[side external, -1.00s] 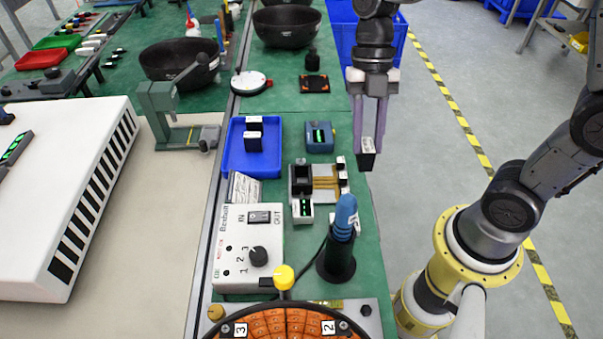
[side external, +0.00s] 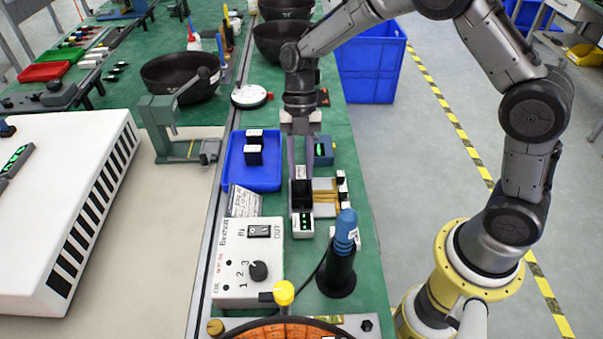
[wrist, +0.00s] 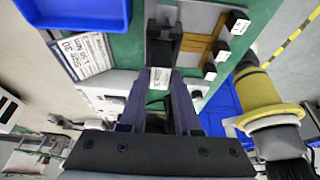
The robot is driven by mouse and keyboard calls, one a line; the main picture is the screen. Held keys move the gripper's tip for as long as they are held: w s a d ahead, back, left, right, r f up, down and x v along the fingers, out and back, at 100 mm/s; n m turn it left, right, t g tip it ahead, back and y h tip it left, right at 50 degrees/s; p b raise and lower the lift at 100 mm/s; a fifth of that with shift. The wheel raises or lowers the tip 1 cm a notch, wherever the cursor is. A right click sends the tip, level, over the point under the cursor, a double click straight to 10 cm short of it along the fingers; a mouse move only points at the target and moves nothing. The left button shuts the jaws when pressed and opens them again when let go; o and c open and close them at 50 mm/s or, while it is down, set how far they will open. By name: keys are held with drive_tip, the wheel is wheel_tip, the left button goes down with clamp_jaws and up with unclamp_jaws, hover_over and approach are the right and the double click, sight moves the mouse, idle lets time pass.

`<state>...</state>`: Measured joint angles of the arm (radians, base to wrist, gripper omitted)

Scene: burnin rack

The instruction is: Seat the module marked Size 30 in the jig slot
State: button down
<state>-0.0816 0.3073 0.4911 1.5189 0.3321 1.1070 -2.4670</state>
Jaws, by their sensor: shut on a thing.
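My gripper (side external: 300,174) is shut on a black module with a pale label, above or at the black jig slot. In the wrist view the module's label (wrist: 160,78) shows between my two fingertips (wrist: 159,88); its writing is too small to read. The jig (side external: 325,190) has a grey base, brass strips and a black slot block (wrist: 163,42) at its left end. The slot block lies just beyond the module in the wrist view. The fingers and module hide part of the slot, so I cannot tell whether the module has entered it.
A blue tray (side external: 233,175) with two black modules (side external: 254,155) stands left of the jig. A printed card reading Size 30 (wrist: 85,55) lies beside it. A white control box (side external: 235,284), a small green-lit meter (side external: 302,225) and a blue-handled tool in a black stand (side external: 338,272) are near.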

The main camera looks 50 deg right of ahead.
drive_tip(key=shift+f, duration=1.25)
drive_tip(key=shift+s+f, duration=0.1)
drive_tip(key=c, duration=0.6)
unclamp_jaws()
